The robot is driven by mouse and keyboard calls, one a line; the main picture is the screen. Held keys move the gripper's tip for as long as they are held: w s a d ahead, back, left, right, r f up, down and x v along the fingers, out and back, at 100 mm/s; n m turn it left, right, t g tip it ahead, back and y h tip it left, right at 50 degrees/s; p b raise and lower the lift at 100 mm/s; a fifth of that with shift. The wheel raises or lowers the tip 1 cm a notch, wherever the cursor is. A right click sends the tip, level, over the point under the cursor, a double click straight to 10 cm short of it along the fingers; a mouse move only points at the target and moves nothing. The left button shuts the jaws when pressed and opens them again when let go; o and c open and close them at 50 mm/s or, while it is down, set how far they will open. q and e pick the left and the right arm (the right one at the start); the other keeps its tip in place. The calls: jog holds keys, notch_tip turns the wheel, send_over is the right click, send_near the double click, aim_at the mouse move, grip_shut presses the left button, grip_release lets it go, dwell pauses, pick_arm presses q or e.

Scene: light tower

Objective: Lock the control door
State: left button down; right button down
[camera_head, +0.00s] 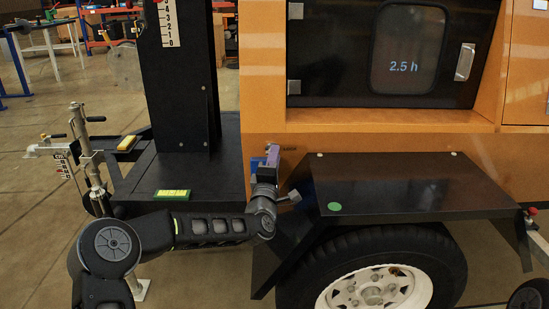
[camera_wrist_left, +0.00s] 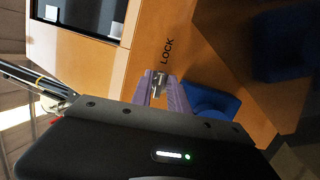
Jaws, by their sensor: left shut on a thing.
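The black control door (camera_head: 336,50) is set in the orange housing and looks shut. It has a small window (camera_head: 405,48) reading "2.5 h" and a silver handle (camera_head: 465,62) at its right. My left gripper (camera_head: 272,155) is low on the housing's left side, below the door's level. In the left wrist view, its purple fingers (camera_wrist_left: 162,96) are shut on a small metal lock piece (camera_wrist_left: 158,82) beside the printed word LOCK (camera_wrist_left: 167,50) on the orange panel. The fingers hide part of the lock piece. My right gripper is not in view.
A black fender (camera_head: 400,185) with a green dot juts out above the wheel (camera_head: 375,290), right of my left gripper. A black mast (camera_head: 185,80) stands to the left on a dark base. A blue part (camera_wrist_left: 212,100) sits close beside the fingers.

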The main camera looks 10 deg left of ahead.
pick_arm(q)
jog(key=shift+f+m, duration=0.15)
jog(key=shift+m, duration=0.25)
jog(key=c, duration=1.5)
grip_release()
jog(key=p+v, duration=0.1)
jog(key=v, duration=0.7)
